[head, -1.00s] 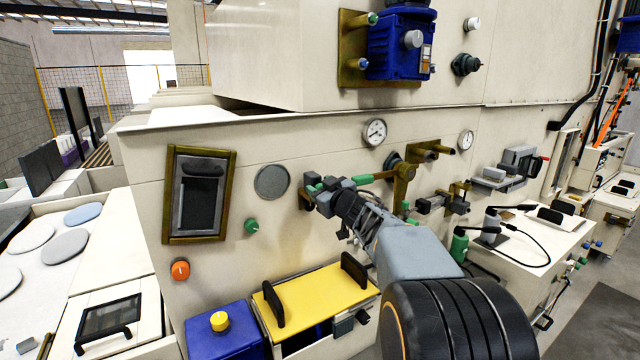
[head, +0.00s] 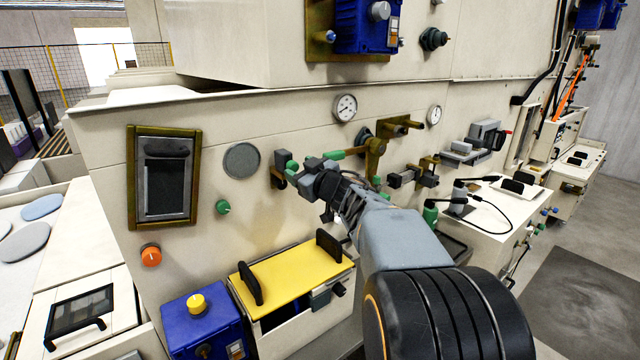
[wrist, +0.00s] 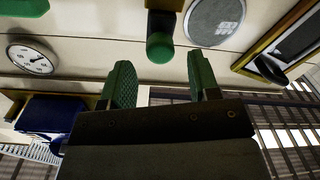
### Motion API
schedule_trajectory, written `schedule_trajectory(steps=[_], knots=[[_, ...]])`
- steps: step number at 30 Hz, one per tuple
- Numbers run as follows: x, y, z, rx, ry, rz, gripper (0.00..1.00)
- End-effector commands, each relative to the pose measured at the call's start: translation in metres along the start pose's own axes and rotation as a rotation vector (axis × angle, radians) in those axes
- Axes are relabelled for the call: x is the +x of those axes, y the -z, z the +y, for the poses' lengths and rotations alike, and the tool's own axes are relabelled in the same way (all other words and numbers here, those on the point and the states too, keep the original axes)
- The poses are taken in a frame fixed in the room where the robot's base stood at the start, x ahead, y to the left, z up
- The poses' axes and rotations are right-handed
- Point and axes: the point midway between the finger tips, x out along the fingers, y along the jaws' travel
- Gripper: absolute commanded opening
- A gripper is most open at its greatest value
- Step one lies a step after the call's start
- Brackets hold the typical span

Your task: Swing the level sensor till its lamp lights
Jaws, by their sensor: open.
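I cannot tell for sure which fitting is the level sensor. The likeliest is a small brown bracket (head: 279,170) with a green end, on the cream wall right of the round grey disc (head: 241,160). In the wrist view its green end (wrist: 160,48) points at the camera, above and between my fingertips. My gripper (head: 308,166) is open, with green pads; in the wrist view my gripper (wrist: 160,82) holds nothing and is apart from that green end. A brass lever (head: 374,152) with a green grip is close behind my gripper. No lit lamp can be made out.
A dial gauge (head: 345,107) sits above my gripper. A yellow-lidded bin (head: 288,280) with black handles and a blue box (head: 203,322) stand below. A framed dark window (head: 164,178) is on the left. A valve (head: 414,176) and a bench (head: 485,218) are on the right.

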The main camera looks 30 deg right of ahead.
Motion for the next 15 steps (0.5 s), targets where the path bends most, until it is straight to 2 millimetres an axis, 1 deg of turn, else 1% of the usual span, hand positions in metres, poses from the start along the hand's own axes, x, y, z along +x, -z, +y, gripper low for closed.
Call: schedule_trajectory(steps=[1,6,12,15], knots=[[-0.012,-0.001,0.0,-0.003,-0.004,0.0,0.56],[-0.047,-0.001,0.0,-0.004,-0.003,0.0,0.56],[-0.077,-0.001,0.0,-0.003,-0.003,-0.001,0.56],[-0.087,-0.001,0.0,-0.001,-0.001,-0.001,0.56]])
